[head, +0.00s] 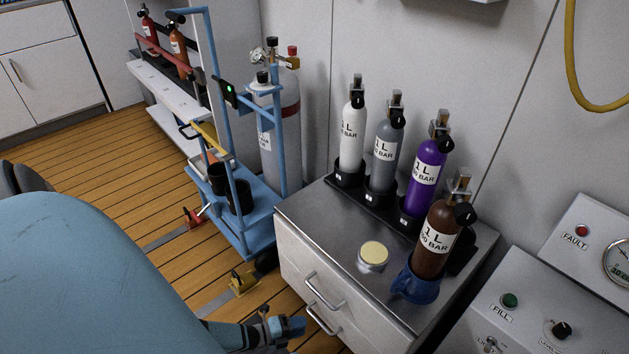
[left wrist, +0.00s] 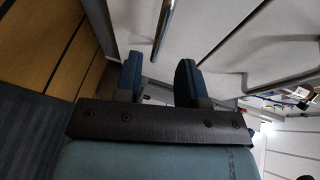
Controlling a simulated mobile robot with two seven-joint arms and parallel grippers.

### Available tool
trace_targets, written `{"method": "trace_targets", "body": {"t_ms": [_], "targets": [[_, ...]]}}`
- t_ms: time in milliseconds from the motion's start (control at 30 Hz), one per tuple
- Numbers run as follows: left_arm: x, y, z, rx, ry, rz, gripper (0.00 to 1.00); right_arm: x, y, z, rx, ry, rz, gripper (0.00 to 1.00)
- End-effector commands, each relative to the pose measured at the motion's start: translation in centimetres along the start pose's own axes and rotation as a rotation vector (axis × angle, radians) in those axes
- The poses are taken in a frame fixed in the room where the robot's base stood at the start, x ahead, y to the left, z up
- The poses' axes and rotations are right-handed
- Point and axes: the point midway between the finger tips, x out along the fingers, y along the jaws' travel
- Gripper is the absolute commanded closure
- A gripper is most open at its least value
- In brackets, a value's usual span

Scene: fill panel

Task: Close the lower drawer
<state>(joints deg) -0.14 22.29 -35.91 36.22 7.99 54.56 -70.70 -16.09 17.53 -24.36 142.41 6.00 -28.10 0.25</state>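The white cabinet with a steel top (head: 320,225) stands at the lower middle of the head view. Its upper drawer handle (head: 323,290) and lower drawer handle (head: 322,319) show on the front. My left gripper (head: 286,328) is low in front of the cabinet, left of the lower handle. In the left wrist view its two blue fingers (left wrist: 158,82) are apart with nothing between them. One bar handle (left wrist: 164,30) shows beyond the fingers and another handle (left wrist: 280,86) to their right. How far the lower drawer stands out is hard to tell.
Several gas bottles stand in a black rack (head: 345,177) on the cabinet; a brown bottle (head: 438,235) sits in a blue holder (head: 408,287). A blue cylinder trolley (head: 240,232) stands left of the cabinet. A control panel (head: 530,310) is at right.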

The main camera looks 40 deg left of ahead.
Motion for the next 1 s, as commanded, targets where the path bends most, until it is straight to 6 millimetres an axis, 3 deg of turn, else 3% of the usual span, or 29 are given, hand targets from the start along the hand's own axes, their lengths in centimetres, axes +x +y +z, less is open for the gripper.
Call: {"method": "trace_targets", "body": {"t_ms": [100, 333, 1000], "targets": [[-2.8, -0.2, -0.1, 0.0, 0.0, 0.002, 0.63, -0.3, -0.5, 0.2, 0.058, -0.036, 0.0, 1.0], [-6.0, -0.1, 0.0, 0.0, 0.0, -0.001, 0.63, -0.6, -1.1, 0.6, 0.115, -0.069, -0.003, 1.0], [-6.7, 0.0, 0.0, 0.0, 0.001, -0.001, 0.63, -0.6, -1.1, 0.8, 0.124, -0.075, -0.002, 1.0]]}}
